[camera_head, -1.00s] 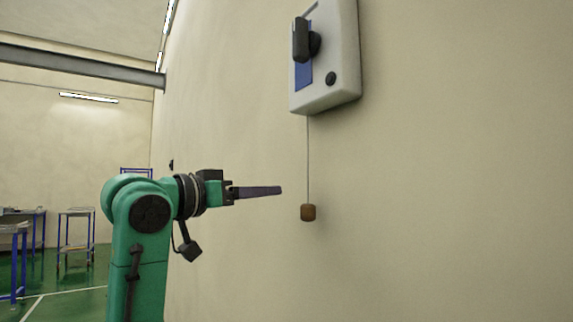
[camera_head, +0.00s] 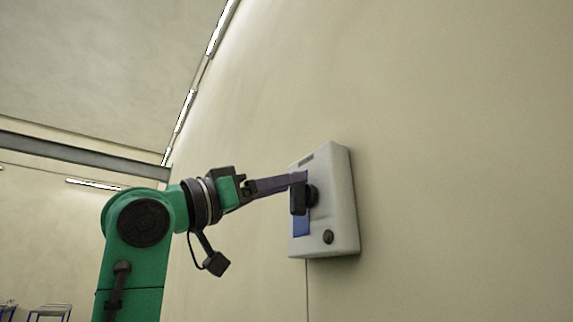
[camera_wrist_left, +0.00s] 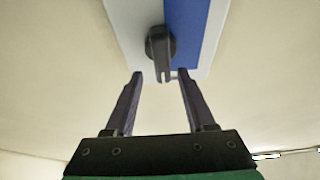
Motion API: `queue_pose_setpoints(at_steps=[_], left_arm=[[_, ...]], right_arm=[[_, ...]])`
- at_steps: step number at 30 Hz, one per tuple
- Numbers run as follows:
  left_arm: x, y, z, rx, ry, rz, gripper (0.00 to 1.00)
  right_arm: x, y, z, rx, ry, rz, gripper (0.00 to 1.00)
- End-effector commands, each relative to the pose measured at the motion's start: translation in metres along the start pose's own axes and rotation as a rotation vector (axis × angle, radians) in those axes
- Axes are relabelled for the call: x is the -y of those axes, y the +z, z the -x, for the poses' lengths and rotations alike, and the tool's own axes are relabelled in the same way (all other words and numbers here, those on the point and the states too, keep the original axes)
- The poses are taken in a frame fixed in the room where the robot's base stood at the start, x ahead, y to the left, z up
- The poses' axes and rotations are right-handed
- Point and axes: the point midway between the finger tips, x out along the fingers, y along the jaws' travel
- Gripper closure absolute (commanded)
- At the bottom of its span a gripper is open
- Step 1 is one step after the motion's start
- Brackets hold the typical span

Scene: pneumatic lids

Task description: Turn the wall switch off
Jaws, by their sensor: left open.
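The wall switch is a pale grey box (camera_head: 340,205) with a blue panel, mounted on the wall right of centre in the head view. Its black lever handle (camera_head: 299,198) sticks out over the panel, and a small round black knob (camera_head: 328,237) sits below. My left gripper (camera_head: 298,179) is at the handle's upper end in the head view. In the left wrist view its two fingers (camera_wrist_left: 160,74) are apart and empty, with the black handle (camera_wrist_left: 160,45) just ahead, roughly centred between them. Contact cannot be told. My right gripper is not in view.
A thin cord (camera_head: 307,290) hangs from the box's underside. The bare wall (camera_head: 460,200) is clear around the box. A grey beam (camera_head: 80,155) crosses far behind on the left, and tables (camera_head: 50,311) show at the lower left.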

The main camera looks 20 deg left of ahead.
Motion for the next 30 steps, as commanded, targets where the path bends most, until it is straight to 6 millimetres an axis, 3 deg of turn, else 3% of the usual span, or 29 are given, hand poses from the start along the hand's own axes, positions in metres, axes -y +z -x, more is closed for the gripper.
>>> queue_pose_setpoints(at_steps=[3,10,14,15,30], left_arm=[[0.0008,-0.0001,-0.0097,0.001,-0.002,0.000,0.45],[0.0007,0.0016,-0.0097,0.000,-0.002,-0.001,0.45],[0.0007,0.0015,-0.0095,0.000,-0.002,-0.001,0.95],[0.0007,0.0014,-0.0094,0.000,-0.002,-0.001,1.00],[0.0004,0.0010,-0.0088,-0.002,-0.030,0.069,1.00]], right_arm=[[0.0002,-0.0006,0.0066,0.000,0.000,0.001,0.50],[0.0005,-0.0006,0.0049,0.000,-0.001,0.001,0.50],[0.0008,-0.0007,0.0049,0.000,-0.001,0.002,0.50],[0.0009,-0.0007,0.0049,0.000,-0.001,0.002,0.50],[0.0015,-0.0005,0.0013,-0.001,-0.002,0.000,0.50]])
